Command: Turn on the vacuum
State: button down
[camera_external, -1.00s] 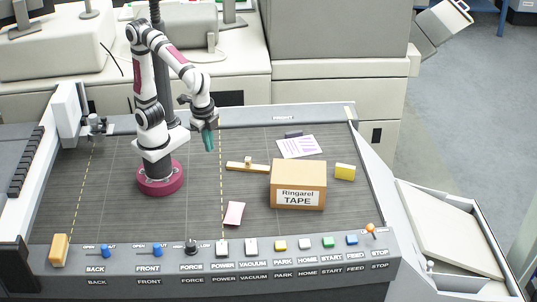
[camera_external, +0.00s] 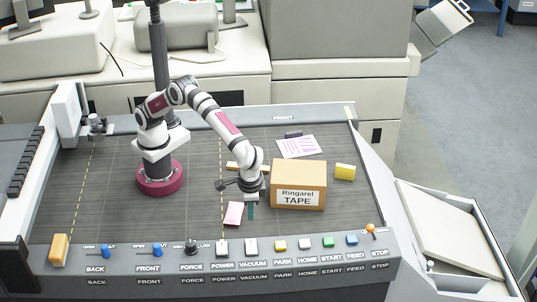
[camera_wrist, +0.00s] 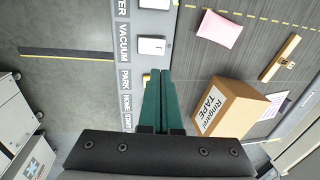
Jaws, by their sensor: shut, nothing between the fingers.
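The control panel (camera_external: 205,278) runs along the front edge of the table. The vacuum switch (camera_external: 251,246) is a white rocker above the label VACUUM, between the power switch (camera_external: 222,248) and the yellow park button (camera_external: 280,245). In the wrist view the vacuum switch (camera_wrist: 152,46) lies beyond my fingertips, and the yellow button is partly hidden behind them. My gripper (camera_external: 251,218) has green fingers, shut and empty, pointing down over the table just behind the vacuum switch, apart from it. The fingers also fill the middle of the wrist view (camera_wrist: 161,75).
A cardboard tape box (camera_external: 298,196) stands right of my gripper. A pink pad (camera_external: 234,213) lies just left of the fingers. A wooden bar (camera_external: 233,166) lies behind my wrist. Green (camera_external: 328,242) and blue (camera_external: 352,240) buttons and an orange lever (camera_external: 371,231) sit farther right.

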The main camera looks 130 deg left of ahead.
aim_at(251, 241)
jog(key=f, duration=0.4)
jog(key=s+a+f, duration=0.1)
jog(key=f, duration=0.7)
jog(key=shift+s+a, duration=0.2)
jog(key=shift+f, duration=0.25)
jog(key=shift+w+d+r, duration=0.2)
jog(key=shift+w+d, duration=0.3)
